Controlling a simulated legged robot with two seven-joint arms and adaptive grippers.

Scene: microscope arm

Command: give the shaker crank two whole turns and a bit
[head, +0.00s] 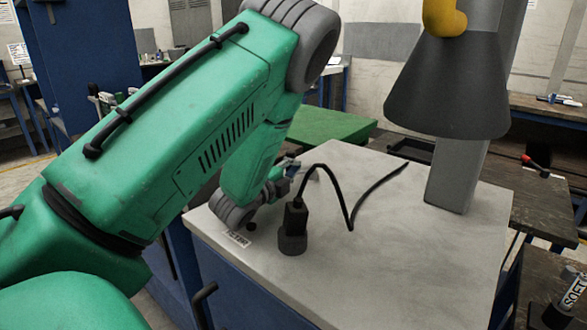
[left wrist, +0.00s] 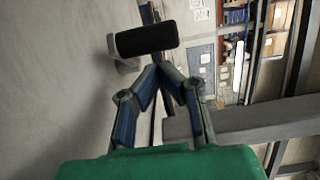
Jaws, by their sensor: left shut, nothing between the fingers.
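My left gripper (head: 291,166) is low over the far left part of the pale bench top, partly hidden by its own wrist. In the left wrist view its fingers (left wrist: 150,14) come together with nothing between them. A black cylindrical grip (left wrist: 147,38), which looks like the crank's handle, lies across the fingers and hides part of them. Whether they touch it I cannot tell. A grey part (left wrist: 121,66) shows beside the grip. In the head view my wrist hides most of the crank area; a small label (head: 238,239) lies near the wrist. My right gripper is not in view.
A black plug-like block on a round base (head: 293,240) stands close to the right of my left wrist, with a black cable (head: 349,213) looping from it. A grey post (head: 455,170) with a dark cone shade (head: 447,92) stands at the right. The bench's front middle is clear.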

